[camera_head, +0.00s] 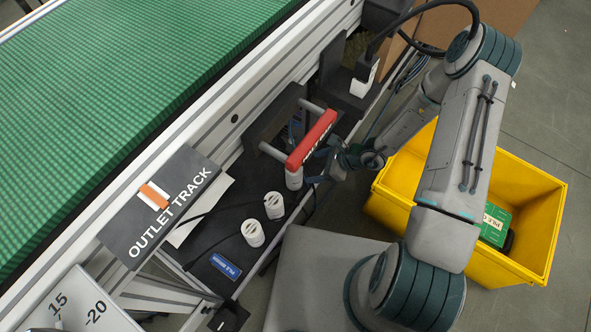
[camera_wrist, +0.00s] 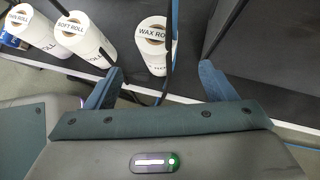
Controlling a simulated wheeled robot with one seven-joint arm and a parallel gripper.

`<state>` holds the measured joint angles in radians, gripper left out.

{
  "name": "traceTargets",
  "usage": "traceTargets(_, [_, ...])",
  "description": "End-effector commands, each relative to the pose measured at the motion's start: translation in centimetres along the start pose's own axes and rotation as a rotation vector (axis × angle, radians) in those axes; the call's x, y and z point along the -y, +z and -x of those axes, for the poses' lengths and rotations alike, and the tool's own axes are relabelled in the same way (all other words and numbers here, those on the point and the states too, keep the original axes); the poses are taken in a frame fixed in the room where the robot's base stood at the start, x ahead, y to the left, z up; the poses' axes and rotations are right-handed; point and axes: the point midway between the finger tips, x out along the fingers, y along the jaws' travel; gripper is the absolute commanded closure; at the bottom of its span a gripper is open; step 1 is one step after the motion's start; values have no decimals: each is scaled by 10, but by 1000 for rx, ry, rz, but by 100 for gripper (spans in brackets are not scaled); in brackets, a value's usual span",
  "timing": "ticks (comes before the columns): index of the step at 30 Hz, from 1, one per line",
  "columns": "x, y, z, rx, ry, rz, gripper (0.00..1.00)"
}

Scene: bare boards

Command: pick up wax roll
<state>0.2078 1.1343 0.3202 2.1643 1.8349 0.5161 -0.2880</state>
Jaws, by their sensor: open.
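The wax roll (camera_head: 294,179) is a white cylinder standing upright on the dark shelf beneath the red bar. In the wrist view the wax roll (camera_wrist: 153,52) shows its label and stands just beyond my fingertips, roughly between them. My gripper (camera_head: 315,168) is open and comes in from the right at the roll's side. In the wrist view my gripper (camera_wrist: 161,73) has its blue fingers spread wide with nothing held. A dark cable crosses in front of the roll's right part. Whether a finger touches the roll cannot be told.
The soft roll (camera_wrist: 84,38) and thin roll (camera_wrist: 32,28) stand left of the wax roll. The red bar (camera_head: 311,139) on its posts overhangs the wax roll. A yellow crate (camera_head: 540,215) stands right of the shelf. A green conveyor (camera_head: 120,75) runs behind.

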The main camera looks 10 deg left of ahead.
Motion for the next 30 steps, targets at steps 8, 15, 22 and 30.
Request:
traceTargets(8, [-1, -2, -53, 0, 2, 1, 23])
traceTargets(15, [-1, -3, -70, 1, 1, 0, 23])
traceTargets(22, [-2, -5, -102, 1, 2, 0, 23])
traceTargets(30, [-2, -2, -112, -1, 0, 0, 23])
